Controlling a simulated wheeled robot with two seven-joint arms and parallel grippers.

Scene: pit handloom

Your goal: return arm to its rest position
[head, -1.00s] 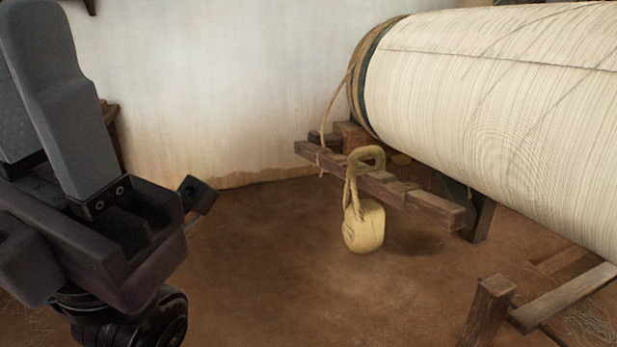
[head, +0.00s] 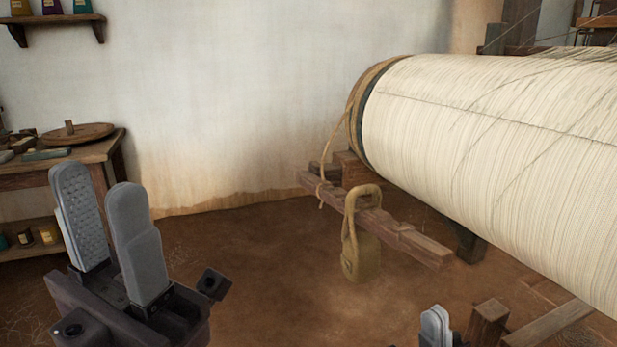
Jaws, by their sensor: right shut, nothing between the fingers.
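My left gripper (head: 104,178) stands upright at the lower left, its two grey fingers apart with an empty gap between them. It is well away from the loom. My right gripper (head: 436,315) shows only as two small grey fingertips at the bottom edge, close together and holding nothing. The rest of it is out of frame. A tan weight (head: 362,260) hangs by its rope loop on the wooden lever bar (head: 400,233), and neither gripper touches it.
The large warp beam (head: 490,140) wound with pale threads fills the right side. A wooden post (head: 487,322) stands near the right gripper. A table (head: 110,150) with a round board is behind my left gripper, under a wall shelf (head: 60,22). The earth floor between is clear.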

